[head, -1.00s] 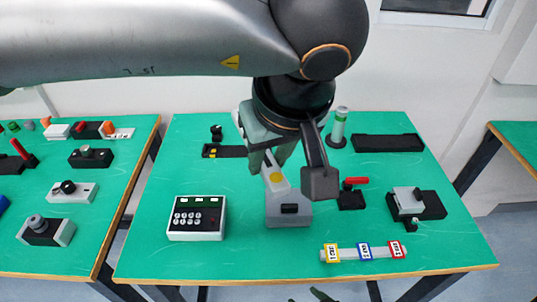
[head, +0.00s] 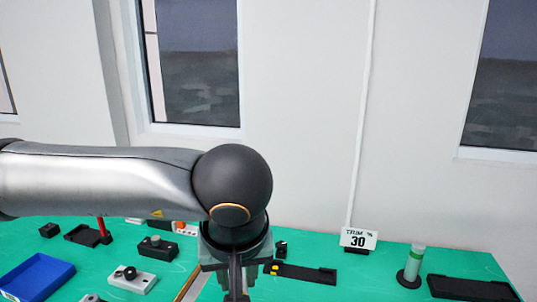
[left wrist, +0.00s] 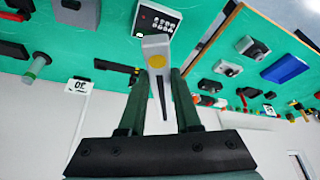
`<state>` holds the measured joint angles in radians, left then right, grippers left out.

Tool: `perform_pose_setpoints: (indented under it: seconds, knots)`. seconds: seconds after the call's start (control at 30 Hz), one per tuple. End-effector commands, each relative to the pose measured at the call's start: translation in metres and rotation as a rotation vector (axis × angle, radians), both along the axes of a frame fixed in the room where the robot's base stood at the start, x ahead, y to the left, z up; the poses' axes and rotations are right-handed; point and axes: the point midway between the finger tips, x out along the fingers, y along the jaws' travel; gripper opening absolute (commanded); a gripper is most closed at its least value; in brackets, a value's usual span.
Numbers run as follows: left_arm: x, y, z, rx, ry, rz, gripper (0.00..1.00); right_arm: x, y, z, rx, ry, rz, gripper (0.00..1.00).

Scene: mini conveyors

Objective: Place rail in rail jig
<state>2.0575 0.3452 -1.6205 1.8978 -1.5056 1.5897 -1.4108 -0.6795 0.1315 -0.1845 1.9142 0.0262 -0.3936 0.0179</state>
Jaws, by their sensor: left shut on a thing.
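My left gripper (head: 236,288) hangs at the bottom of the head view, with its fingertips cut off by the frame edge. In the left wrist view its two dark fingers (left wrist: 160,85) are shut on a grey piece with a yellow spot (left wrist: 153,48), which widens away from the hand. A dark narrow part runs back between the fingers. A long black strip holder with a yellow block (head: 302,272) lies right of the gripper. A longer black tray (head: 470,288) lies at far right. I cannot tell which is the rail jig. The right gripper is not in view.
The left table carries a blue bin (head: 38,276) and several small devices. A gap separates the tables.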

Motion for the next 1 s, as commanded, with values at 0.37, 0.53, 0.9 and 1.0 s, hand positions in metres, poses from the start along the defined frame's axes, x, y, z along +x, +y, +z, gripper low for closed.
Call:
perform_pose_setpoints:
  seconds: [0.37,0.53,0.9,1.0]
  knots:
    - [-0.003,0.121,-0.033,0.003,0.01,0.085,0.0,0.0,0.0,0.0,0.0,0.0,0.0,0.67]
    - [-0.01,0.147,-0.044,0.006,0.016,0.104,0.0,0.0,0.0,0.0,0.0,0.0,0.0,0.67]
    - [-0.014,0.155,-0.048,0.006,0.021,0.107,0.0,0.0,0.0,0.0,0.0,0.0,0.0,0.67]
    - [-0.014,0.155,-0.048,0.006,0.019,0.108,0.0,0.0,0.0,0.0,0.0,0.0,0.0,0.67]
